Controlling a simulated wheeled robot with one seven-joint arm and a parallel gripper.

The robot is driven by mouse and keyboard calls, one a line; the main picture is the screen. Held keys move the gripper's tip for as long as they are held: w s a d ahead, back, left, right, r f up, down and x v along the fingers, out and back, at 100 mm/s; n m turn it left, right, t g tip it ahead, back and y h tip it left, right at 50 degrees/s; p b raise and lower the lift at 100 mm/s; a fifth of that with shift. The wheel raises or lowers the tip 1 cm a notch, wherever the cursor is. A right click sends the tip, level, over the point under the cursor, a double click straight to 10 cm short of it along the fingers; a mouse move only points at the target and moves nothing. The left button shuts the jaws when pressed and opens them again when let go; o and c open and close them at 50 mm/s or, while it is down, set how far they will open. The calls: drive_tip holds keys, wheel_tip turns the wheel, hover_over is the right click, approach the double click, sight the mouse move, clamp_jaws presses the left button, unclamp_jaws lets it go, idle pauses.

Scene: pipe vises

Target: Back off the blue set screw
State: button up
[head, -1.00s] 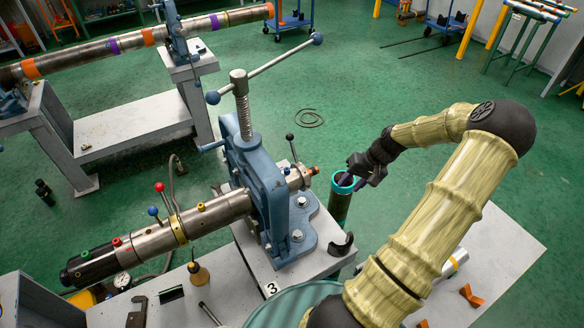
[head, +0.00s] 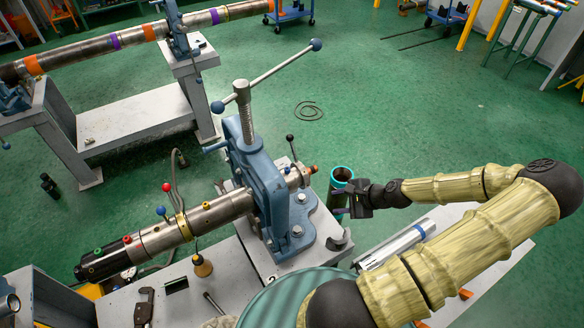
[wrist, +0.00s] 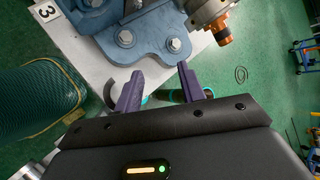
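The blue vise (head: 258,180) clamps a steel pipe assembly (head: 190,222) at the bench's edge. On the pipe, a blue ball-ended part (head: 161,211) stands beside a red-balled lever (head: 167,188). My gripper (head: 338,207) is right of the vise, beside a dark tube with a teal rim (head: 342,173), and away from the blue part. In the wrist view my gripper (wrist: 158,75) shows two purple fingers apart with nothing held between them. The blue part is not seen there.
Red (head: 127,239), green (head: 98,252) and yellow (head: 207,205) pieces also sit on the pipe. The vise's long handle (head: 275,70) sticks up above it.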

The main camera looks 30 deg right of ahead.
drive_tip(key=s+a+r+m+t+h+p, duration=0.1)
drive_tip(key=a+r+m+t+p, duration=0.2)
drive_tip(key=r+m, duration=0.7)
drive_tip(key=a+m+t, duration=0.2)
drive_tip(key=shift+r+t+p, duration=0.15)
drive_tip(key=shift+t+p, duration=0.15)
drive_tip(key=b, duration=0.7)
approach(289, 170)
drive_tip(key=p+x, duration=0.2)
drive_tip(key=x, duration=0.6)
drive_tip(key=shift+w+a+p, duration=0.1)
drive_tip(key=shift+w+p, duration=0.05)
drive_tip(key=shift+p, duration=0.25)
